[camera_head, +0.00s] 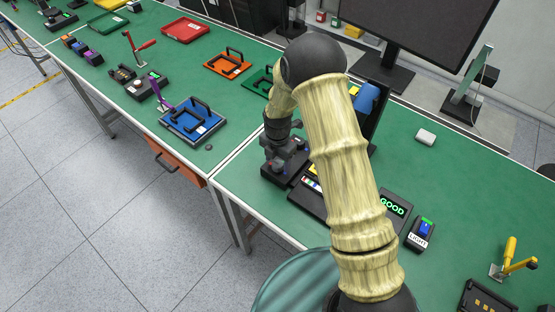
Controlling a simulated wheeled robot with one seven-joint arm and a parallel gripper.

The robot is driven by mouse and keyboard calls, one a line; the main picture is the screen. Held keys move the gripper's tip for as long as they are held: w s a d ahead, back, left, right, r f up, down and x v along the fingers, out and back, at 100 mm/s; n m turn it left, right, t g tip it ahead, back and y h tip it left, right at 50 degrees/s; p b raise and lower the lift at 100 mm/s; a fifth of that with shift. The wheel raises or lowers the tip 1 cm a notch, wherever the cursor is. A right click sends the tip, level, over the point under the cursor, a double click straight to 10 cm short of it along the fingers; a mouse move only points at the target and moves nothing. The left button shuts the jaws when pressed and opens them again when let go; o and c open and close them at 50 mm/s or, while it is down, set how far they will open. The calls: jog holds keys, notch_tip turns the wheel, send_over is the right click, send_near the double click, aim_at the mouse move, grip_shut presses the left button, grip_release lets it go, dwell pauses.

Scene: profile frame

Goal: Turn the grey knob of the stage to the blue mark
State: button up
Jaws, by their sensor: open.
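My gripper (275,158) points down at the end of my arm, just over a small black device (283,176) near the left edge of the right table. This device looks like the stage, and a small red spot shows on it. My gripper is open, but its fingers are small and dark against the device. I cannot tell whether they touch or surround anything. The grey knob and the blue mark cannot be made out; my gripper and arm cover part of that area.
A black panel (308,202) lies right of the device, partly behind my arm. A sign reading GOOD (393,205) and a LIGHT box (420,233) stand farther right. A blue tray (193,121) lies on the left table.

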jog(key=shift+f, duration=0.7)
jog(key=c, duration=1)
